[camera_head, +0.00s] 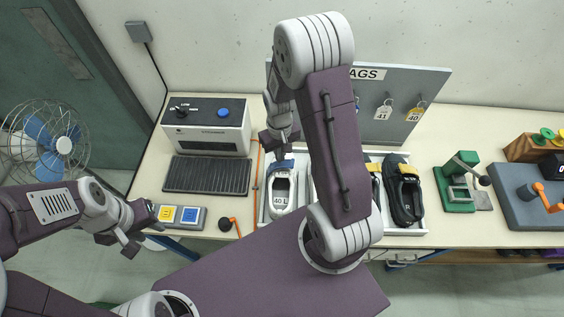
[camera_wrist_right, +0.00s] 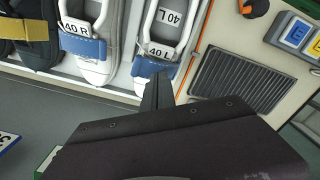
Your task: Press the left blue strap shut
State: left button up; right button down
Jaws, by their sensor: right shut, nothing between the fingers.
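The left shoe, white and grey with a 40 L label, (camera_head: 281,190) stands in a white tray (camera_head: 265,205). Its blue strap (camera_head: 284,164) lies across the far end of the shoe. The strap also shows in the right wrist view (camera_wrist_right: 150,68); I cannot tell whether it is pressed fully flat. My right gripper (camera_head: 281,147) is shut and empty, close over this strap. In the right wrist view its dark fingertips (camera_wrist_right: 160,84) are at the strap's edge; contact is unclear. My left gripper (camera_head: 128,245) hangs off the table's front left, its jaw opening unclear.
A 40 R shoe with a blue strap (camera_wrist_right: 86,46) is beside it, mostly hidden by my right arm in the head view. Dark shoes (camera_head: 405,195) stand to the right. A dark ribbed mat (camera_head: 207,175) and a white machine (camera_head: 205,135) are left.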

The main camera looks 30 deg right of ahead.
jog(key=shift+f+b, duration=1.35)
jog(key=shift+f, duration=0.4)
jog(key=shift+r, duration=0.2)
notch_tip(320, 180, up, 9)
jog(key=p, duration=0.8)
